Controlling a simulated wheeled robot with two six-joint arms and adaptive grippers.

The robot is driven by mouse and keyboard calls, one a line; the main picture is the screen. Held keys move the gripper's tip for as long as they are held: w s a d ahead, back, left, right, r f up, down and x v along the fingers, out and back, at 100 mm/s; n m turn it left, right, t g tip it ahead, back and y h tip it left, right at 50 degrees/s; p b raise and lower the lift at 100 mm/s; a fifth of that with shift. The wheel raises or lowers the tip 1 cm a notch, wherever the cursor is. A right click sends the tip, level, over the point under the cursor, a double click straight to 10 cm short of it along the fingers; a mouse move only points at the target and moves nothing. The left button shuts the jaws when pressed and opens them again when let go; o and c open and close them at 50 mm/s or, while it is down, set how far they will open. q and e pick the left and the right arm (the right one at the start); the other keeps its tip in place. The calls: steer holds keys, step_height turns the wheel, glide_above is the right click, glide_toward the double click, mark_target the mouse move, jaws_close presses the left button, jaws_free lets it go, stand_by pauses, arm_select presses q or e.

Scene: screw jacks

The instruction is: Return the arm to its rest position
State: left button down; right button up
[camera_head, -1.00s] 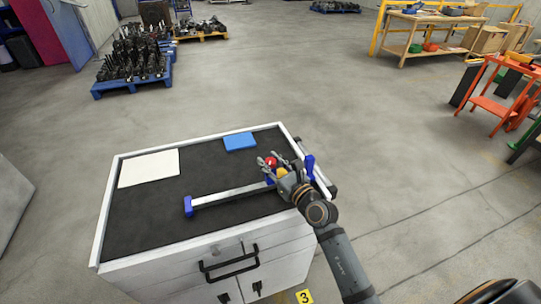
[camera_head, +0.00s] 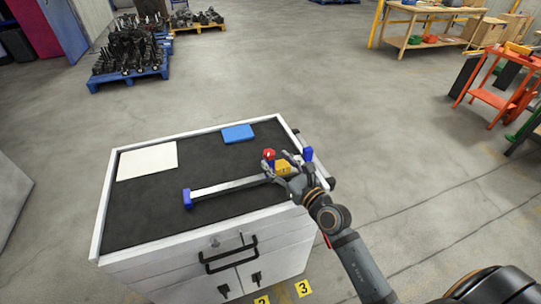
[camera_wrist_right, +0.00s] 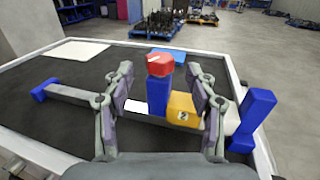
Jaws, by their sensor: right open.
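My right gripper (camera_head: 286,167) is open at the right front of the cabinet top. In the right wrist view its two fingers (camera_wrist_right: 158,85) stand apart, on either side of an upright blue post (camera_wrist_right: 158,95) with a red top (camera_wrist_right: 160,63). I see no grip on the post. A yellow block (camera_wrist_right: 183,108) with a small label stands right of the post, partly behind the right finger. In the head view the red top (camera_head: 269,153) and yellow block (camera_head: 283,167) show just beyond the gripper. My left gripper is not in view.
A grey bar (camera_head: 230,186) with a blue end block (camera_head: 187,199) runs left across the dark cabinet top (camera_head: 150,220). Another blue block (camera_head: 308,154) stands at right. A white sheet (camera_head: 147,160) and a blue pad (camera_head: 238,133) lie behind. The floor right of the cabinet is clear.

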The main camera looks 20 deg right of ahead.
steer(key=v, duration=0.3)
stand_by(0.4)
